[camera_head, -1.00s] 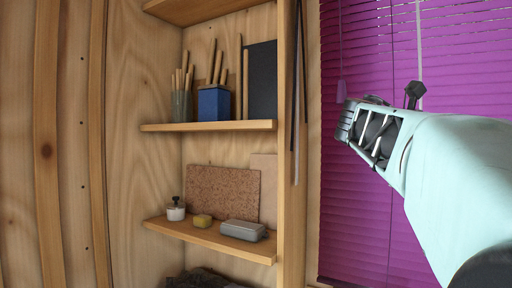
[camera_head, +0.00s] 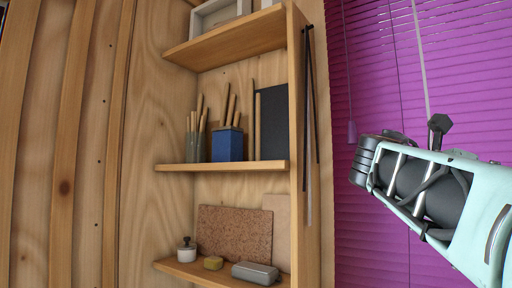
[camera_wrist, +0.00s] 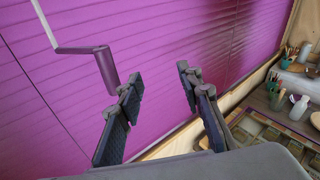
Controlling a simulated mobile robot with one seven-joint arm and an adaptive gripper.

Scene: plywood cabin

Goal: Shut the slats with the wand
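A purple slatted blind (camera_head: 380,240) covers the right of the head view and fills the back of the wrist view (camera_wrist: 200,30). The pale wand rod (camera_head: 419,50) hangs in front of it. In the wrist view the rod (camera_wrist: 45,25) ends in a dark purple crank with a hanging handle (camera_wrist: 107,70). My gripper (camera_wrist: 158,78) is open and empty, its two fingers apart. The handle is just left of the left finger's tip in the picture, outside the gap; I cannot tell whether they touch. My arm's end hides the rod's lower part in the head view.
A pull cord with a purple tassel (camera_head: 351,132) hangs left of my arm. Wooden shelves (camera_head: 222,167) with pots, brushes and a grey tin (camera_head: 255,273) stand at left.

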